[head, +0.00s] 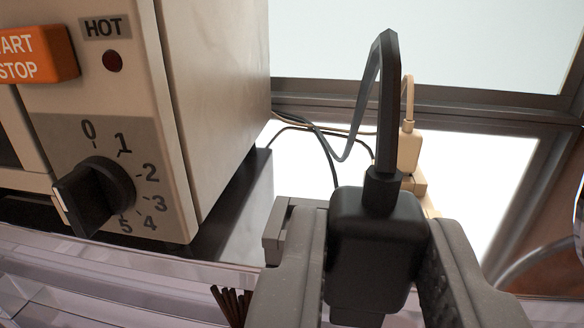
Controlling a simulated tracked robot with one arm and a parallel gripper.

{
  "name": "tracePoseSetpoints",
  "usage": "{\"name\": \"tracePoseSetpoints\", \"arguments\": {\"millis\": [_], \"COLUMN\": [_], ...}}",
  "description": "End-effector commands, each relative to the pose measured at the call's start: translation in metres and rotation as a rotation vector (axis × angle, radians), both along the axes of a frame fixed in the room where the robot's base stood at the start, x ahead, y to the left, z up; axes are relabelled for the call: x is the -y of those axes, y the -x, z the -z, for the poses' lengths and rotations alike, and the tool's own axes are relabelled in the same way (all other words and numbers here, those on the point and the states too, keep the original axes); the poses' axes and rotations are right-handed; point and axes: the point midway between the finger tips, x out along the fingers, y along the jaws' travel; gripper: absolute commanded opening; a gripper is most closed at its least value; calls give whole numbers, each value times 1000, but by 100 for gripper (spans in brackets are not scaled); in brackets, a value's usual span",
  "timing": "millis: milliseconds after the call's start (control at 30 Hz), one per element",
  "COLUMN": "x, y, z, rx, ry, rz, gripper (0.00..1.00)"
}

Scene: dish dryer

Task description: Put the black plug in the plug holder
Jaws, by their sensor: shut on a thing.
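The black plug (375,250) is between the two fingers of my gripper (372,275), which is shut on it. The plug stands upright with its cord (388,95) rising from the top, looping over and running back to the left. Its lower end is partly cut off by the picture and the fingers. Behind it, a cream plug (409,150) with its own cord stands on a pale wooden piece (420,186), which may be the plug holder. The held plug hides most of that piece.
A cream dish dryer (215,90) stands at the left, with a black dial (92,196) and an orange start/stop button (38,55). Clear plastic ledges (120,285) run below it. Thin brown sticks (232,303) stand at the bottom. A bright window is behind.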

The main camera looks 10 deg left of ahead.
Motion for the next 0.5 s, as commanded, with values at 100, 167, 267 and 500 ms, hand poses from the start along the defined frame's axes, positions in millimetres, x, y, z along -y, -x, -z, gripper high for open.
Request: {"name": "tracePoseSetpoints", "arguments": {"millis": [100,167,267,500], "x": [-5,-8,-13,-24], "y": [-22,-32,-48,-83], "z": [4,3,6,10], "rx": [-4,-1,-2,-4], "ry": [-1,-2,-1,-2], "rz": [1,2,1,1], "gripper": [2,2,2,2]}}
